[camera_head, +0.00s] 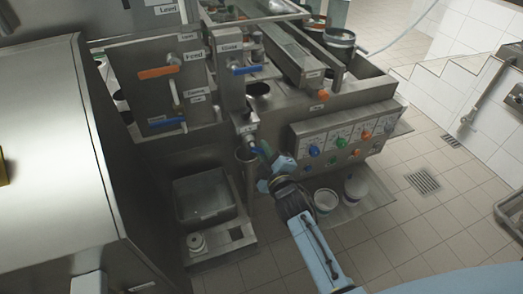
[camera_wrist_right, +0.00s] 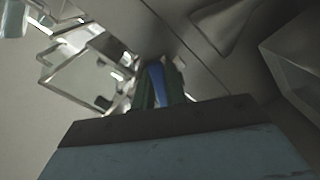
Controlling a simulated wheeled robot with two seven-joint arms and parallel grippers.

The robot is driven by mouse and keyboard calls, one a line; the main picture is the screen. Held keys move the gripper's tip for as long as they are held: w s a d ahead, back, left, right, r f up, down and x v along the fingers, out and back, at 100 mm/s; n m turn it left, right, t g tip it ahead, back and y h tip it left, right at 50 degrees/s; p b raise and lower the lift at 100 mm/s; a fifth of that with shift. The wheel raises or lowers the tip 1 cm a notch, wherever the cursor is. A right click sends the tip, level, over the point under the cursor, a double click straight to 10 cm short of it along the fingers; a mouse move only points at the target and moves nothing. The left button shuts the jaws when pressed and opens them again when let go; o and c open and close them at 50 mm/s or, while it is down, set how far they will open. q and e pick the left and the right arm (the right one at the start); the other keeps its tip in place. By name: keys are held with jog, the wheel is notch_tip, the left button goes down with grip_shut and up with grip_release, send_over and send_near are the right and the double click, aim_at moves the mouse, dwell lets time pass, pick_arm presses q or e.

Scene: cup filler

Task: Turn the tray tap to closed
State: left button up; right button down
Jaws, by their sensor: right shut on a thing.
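The tray tap's blue handle (camera_head: 265,147) shows at the metal outlet pipe on the front of the machine, near a small label. My right gripper (camera_head: 268,165) reaches up to it from below right. In the right wrist view the blue handle (camera_wrist_right: 157,85) lies between the two dark green fingers of my right gripper (camera_wrist_right: 159,88), which is shut on it. The fingers hide part of the handle, so its exact angle is hard to tell. My left gripper is not in view.
An orange lever (camera_head: 157,72) and another blue lever (camera_head: 246,69) sit on the machine. A control panel (camera_head: 335,140) with coloured knobs is right of my gripper. Below are a steel basin (camera_head: 204,222) and white tubs (camera_head: 326,201) on the floor. Tiled floor is free at right.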

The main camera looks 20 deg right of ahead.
jog(key=n, duration=0.2)
jog(key=r+n, duration=0.1)
jog(key=shift+d+n, duration=0.25)
jog(key=shift+n, duration=0.15)
jog(key=shift+r+n+p, duration=0.15)
jog(key=shift+r+n, duration=0.1)
jog(key=shift+n, duration=0.55)
jog(key=shift+r+n+p, duration=0.15)
jog(key=shift+r+n, duration=0.1)
jog(key=shift+n, duration=0.55)
jog(key=c, duration=1.4)
grip_release()
jog(key=shift+c, duration=0.2)
jog(key=shift+s, duration=0.1)
jog(key=s, duration=1.3)
jog(key=shift+d, duration=0.3)
jog(key=shift+s, duration=0.1)
